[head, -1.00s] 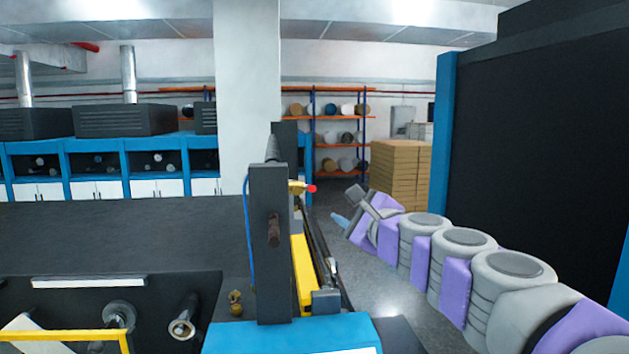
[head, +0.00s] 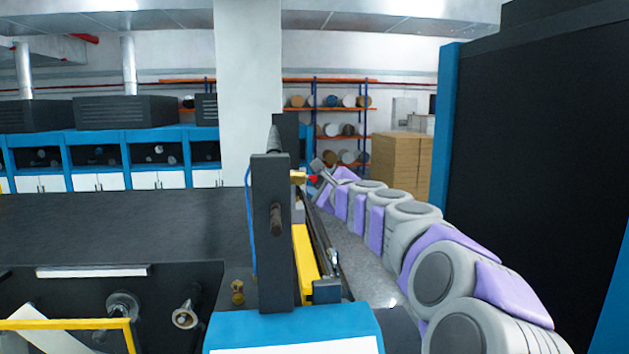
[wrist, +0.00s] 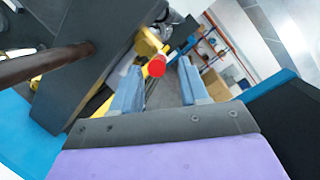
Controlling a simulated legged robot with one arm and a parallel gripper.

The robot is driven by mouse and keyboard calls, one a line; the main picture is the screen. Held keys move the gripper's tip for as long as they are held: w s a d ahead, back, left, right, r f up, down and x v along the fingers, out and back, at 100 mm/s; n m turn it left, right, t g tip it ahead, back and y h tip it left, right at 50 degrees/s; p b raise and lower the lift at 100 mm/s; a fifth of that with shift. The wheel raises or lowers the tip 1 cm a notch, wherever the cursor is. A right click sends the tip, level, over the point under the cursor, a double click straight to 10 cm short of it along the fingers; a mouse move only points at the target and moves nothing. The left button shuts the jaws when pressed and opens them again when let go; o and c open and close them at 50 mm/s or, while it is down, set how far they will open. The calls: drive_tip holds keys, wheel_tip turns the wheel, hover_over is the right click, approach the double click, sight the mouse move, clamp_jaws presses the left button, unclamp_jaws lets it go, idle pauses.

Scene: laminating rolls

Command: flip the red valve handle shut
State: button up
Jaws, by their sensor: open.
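The red valve handle (head: 313,179) shows as a small red tip on a brass-yellow valve (head: 298,176) at the right side of the dark machine post. In the wrist view, the red end (wrist: 157,68) faces the camera, between and slightly beyond my two blue fingers. My gripper (wrist: 157,80) is open, with nothing between its pads that I can see touching. In the head view, my gripper (head: 318,168) is beside the handle, at the end of my grey and purple arm. Whether a finger touches the handle cannot be told.
The dark upright post (head: 270,230) stands close left of my gripper. A yellow bar (head: 305,265) and rollers run below. A tall black cabinet (head: 540,170) stands right of my arm. Cardboard boxes (head: 402,165) and roll shelves stand behind. Open floor lies between.

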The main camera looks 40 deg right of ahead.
drive_tip(key=shift+w, duration=1.25)
drive_tip(key=shift+w+d, duration=0.2)
drive_tip(key=shift+w, duration=0.05)
drive_tip(key=shift+d, duration=0.15)
drive_tip(key=shift+c, duration=0.4)
clamp_jaws()
